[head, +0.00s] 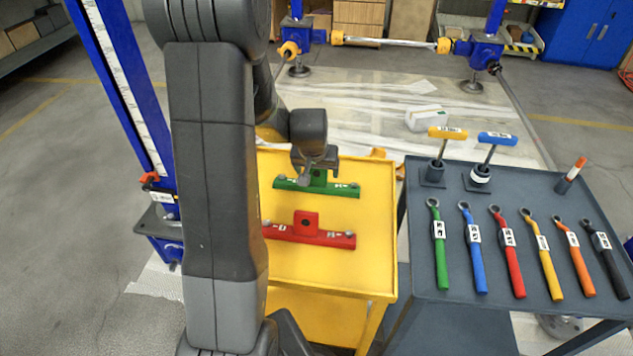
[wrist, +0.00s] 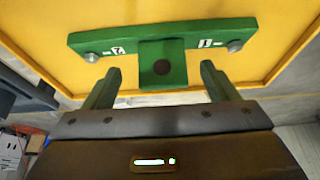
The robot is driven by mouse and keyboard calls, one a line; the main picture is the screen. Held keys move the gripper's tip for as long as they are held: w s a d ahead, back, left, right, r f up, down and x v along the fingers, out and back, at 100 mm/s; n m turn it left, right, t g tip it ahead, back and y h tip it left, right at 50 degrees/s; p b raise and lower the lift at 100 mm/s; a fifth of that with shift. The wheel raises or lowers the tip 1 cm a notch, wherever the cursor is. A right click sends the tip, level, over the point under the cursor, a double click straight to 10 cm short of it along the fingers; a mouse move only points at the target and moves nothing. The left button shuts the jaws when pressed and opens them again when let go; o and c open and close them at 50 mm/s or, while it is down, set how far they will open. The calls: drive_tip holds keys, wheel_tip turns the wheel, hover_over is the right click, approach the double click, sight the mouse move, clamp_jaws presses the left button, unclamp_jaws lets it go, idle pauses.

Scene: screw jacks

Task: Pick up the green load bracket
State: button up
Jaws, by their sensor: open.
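The green load bracket (head: 340,190) lies on the yellow table (head: 375,265), behind the red bracket. In the wrist view the green bracket (wrist: 190,43) shows as a long bar with white marks, a bolt near each end and a raised block with a dark hole at its middle. My gripper (head: 318,180) is over the green bracket in the head view and hides part of it. In the wrist view my gripper (wrist: 158,80) is open, with one finger on each side of the middle block's line. The block's near end lies close to the fingertips; I cannot tell if they touch.
A red bracket (head: 325,238) lies nearer on the yellow table. A grey table (head: 410,290) at the right holds several coloured wrenches and two T-handled tools, yellow (head: 447,134) and blue (head: 497,139). A blue upright (head: 125,90) stands at the left.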

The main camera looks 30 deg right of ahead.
sight(317, 174)
drive_tip(key=x, duration=0.5)
drive_tip(key=shift+a, duration=0.1)
drive_tip(key=shift+r, duration=0.1)
drive_tip(key=shift+w, duration=0.1)
drive_tip(key=c, duration=1.3)
